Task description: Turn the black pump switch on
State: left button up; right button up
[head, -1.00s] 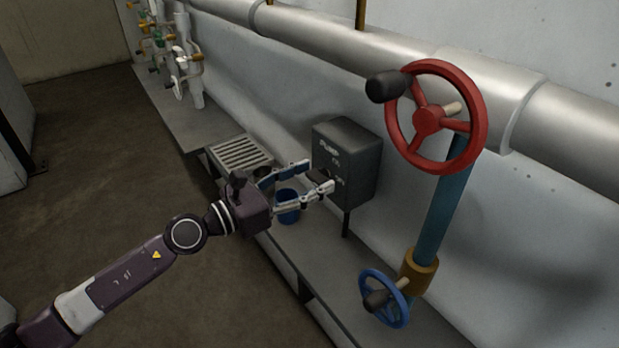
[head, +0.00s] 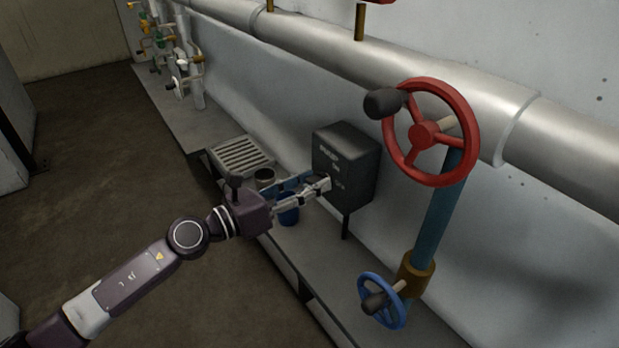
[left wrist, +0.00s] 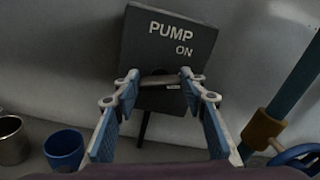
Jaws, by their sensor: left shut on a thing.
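The dark grey pump box (head: 352,162) stands on a post in the middle of the head view. In the left wrist view its face (left wrist: 165,50) reads "PUMP" and, below that, "ON". The black pump switch (left wrist: 160,83) lies about level across the lower part of the face, below and left of "ON". A small pale label sits just under it. The fingers hide most of the switch in the head view. My right gripper is not in view.
A red handwheel (head: 425,133) and a blue handwheel (head: 383,300) are on the pipe right of the box. A blue cup (head: 288,212) and a metal cup (head: 264,177) stand below my left gripper. A grate (head: 240,155) lies behind them. Floor at left is clear.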

pick_arm(q)
jog(key=n+p, duration=0.2)
jog(key=n, duration=0.2)
jog(key=shift+r+n+p, duration=0.15)
jog(key=shift+n+p, duration=0.15)
jog(key=shift+p, duration=0.05)
jog(key=shift+w+a+n+p, duration=0.15)
jog(key=shift+n+p, duration=0.9)
jog(key=shift+n, duration=0.85)
jog(key=o, duration=1.2)
jog(key=shift+f, duration=0.2)
jog(key=shift+c, duration=0.2)
jog(key=shift+s+a+f, duration=0.15)
jog(key=shift+s+a, duration=0.2)
jog(key=shift+a, duration=0.05)
jog(key=v, duration=1.1)
